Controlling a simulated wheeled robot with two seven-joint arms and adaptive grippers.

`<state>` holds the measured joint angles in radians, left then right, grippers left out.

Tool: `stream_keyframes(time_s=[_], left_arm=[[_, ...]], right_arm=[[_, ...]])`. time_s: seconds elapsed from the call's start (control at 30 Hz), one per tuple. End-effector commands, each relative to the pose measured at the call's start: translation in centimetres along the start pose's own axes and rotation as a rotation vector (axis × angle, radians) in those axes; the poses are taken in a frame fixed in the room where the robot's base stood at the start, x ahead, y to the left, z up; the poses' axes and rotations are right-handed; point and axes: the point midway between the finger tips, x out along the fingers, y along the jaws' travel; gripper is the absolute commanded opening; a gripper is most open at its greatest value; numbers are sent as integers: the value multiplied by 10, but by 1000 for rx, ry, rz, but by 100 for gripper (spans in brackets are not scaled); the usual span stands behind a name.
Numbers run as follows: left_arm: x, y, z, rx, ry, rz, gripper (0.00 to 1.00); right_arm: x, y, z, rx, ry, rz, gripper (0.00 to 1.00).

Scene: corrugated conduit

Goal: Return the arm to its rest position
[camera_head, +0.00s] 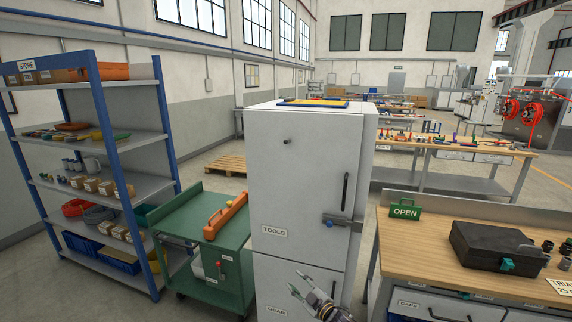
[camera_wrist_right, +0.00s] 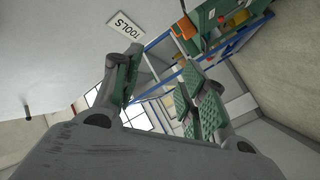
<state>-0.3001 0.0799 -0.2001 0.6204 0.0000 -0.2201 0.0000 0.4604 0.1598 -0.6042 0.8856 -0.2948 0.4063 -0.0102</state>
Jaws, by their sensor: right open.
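My right gripper (camera_head: 300,284) is at the bottom centre of the head view, in front of the lower part of the white cabinet (camera_head: 303,165). In the right wrist view its two green-padded fingers (camera_wrist_right: 162,78) stand apart with nothing between them. The cabinet's upper door, labelled TOOLS, looks shut, with a dark upright handle (camera_head: 346,191) and a grey latch (camera_head: 341,221) at its right edge. The TOOLS label (camera_wrist_right: 125,24) also shows in the right wrist view. My left gripper is not in view.
A green cart (camera_head: 233,243) with an orange tool on top stands left of the cabinet. A blue-framed shelf (camera_head: 103,128) stands further left. On the right, a wooden workbench (camera_head: 420,245) holds a black case (camera_head: 490,244) and a green OPEN sign (camera_head: 404,210).

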Motion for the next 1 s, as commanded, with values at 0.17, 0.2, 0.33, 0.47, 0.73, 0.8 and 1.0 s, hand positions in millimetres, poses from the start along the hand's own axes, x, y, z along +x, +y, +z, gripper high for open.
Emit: stream_keyframes(time_s=[0.17, 0.2, 0.33, 0.47, 0.73, 0.8, 1.0], left_arm=[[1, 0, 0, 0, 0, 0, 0], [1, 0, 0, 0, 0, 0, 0], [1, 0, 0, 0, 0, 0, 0], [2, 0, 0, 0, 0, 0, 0], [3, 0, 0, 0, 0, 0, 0], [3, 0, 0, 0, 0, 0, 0], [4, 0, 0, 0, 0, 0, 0]], right_arm=[[-37, -40, 61, 95, -144, -2, 42], [-46, -49, 73, 114, -176, -3, 42], [-76, -78, 111, 176, -275, -6, 42], [-110, -109, 146, 235, -376, -11, 42], [-187, -174, 207, 352, -577, -25, 42], [-209, -192, 220, 381, -629, -30, 42], [-273, -242, 252, 460, -775, -45, 42]])
